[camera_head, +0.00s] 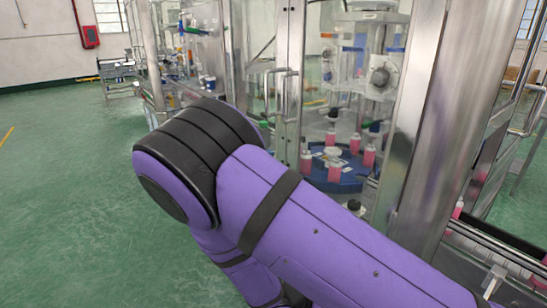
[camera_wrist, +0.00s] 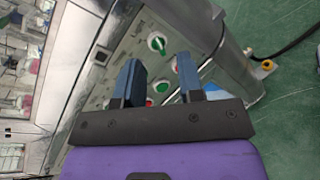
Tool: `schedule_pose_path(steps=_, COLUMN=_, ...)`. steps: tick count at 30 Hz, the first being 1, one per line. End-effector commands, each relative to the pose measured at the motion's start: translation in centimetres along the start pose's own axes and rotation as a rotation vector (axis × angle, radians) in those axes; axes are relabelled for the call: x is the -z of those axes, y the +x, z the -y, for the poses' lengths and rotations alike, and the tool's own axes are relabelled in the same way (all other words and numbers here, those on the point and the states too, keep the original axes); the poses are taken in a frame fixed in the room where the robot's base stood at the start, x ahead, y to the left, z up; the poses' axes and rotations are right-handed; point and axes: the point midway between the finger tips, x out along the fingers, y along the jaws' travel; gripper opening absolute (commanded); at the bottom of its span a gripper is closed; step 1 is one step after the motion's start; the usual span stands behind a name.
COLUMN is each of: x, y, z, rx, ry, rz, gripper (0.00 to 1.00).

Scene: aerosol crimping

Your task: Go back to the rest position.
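My gripper (camera_wrist: 160,75) shows in the wrist view, with its two dark blue fingers apart and nothing between them. It is open and empty. Behind the fingers is a metal control panel (camera_wrist: 128,62) with a green-and-white knob (camera_wrist: 157,43) and red and green buttons, partly hidden by the fingers. I cannot tell how far the fingertips are from the panel. In the head view my purple arm is bent across the middle and lower right, and the gripper is hidden from that camera.
A glass-and-steel crimping machine (camera_head: 290,60) stands close behind my arm. Inside, pink bottles (camera_head: 335,172) stand on a blue turntable (camera_head: 345,183). A steel post (camera_head: 440,110) and conveyor rail (camera_head: 500,247) are at the right. Green floor (camera_head: 60,200) at the left is clear.

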Motion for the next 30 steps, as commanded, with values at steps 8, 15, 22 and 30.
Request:
schedule_pose_path(steps=8, x=-5.0, y=0.4, z=-3.2, rx=0.294, ry=0.139, rz=-0.042, gripper=0.35)
schedule_pose_path(steps=15, x=-9.6, y=1.0, z=-5.7, rx=0.52, ry=0.265, rz=-0.094, gripper=0.35)
schedule_pose_path(steps=22, x=-14.3, y=1.6, z=-7.7, rx=0.712, ry=0.396, rz=-0.158, gripper=0.35)
schedule_pose_path(steps=30, x=-20.2, y=2.2, z=-9.5, rx=0.903, ry=0.569, rz=-0.249, gripper=0.35)
